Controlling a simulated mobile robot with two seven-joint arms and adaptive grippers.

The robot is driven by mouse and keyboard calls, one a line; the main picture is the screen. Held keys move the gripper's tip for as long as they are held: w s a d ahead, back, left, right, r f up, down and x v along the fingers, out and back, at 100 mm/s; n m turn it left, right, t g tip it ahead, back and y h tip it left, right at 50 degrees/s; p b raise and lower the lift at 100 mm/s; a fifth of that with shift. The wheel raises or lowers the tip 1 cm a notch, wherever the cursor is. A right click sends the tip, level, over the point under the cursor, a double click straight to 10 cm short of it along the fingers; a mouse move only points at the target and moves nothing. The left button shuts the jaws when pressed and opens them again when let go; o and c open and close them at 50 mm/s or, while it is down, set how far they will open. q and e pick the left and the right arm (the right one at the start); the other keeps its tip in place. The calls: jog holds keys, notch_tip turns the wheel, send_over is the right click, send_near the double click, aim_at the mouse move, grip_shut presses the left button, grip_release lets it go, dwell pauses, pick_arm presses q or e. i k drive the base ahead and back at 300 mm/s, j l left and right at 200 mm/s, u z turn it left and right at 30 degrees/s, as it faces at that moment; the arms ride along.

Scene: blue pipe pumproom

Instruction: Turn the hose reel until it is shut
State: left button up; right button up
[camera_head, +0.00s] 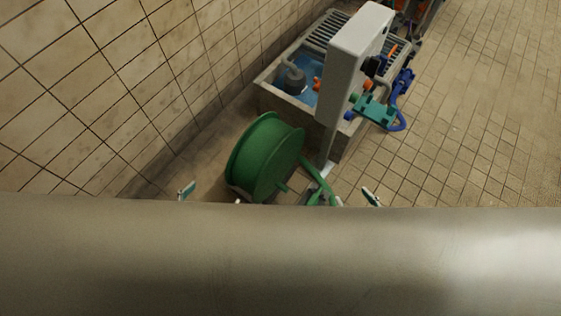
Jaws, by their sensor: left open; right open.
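The green hose reel (264,157) stands on the floor by the tiled wall, left of the middle in the head view. Its round drum is tilted in the picture, with a green frame (318,180) at its right. A broad grey surface across the bottom hides the area below the reel. My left gripper (212,196) shows only its fingertips, open, at the reel's lower left. My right gripper (355,198) also shows only fingertips, open, at the lower right of the reel. Neither gripper visibly holds anything. Any contact with the reel cannot be made out.
A grey upright post or cabinet (349,60) stands behind and right of the reel. Beyond it is a basin (272,92) with blue water, a pump and a grate. Teal and blue fittings (378,110) stick out right. The tiled floor (480,130) at right is clear.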

aim_at(261, 159)
jog(key=k, duration=0.5)
jog(key=k+z, duration=0.15)
jog(key=z, duration=1.1)
jog(key=j+z, duration=0.35)
jog(key=j, duration=0.8)
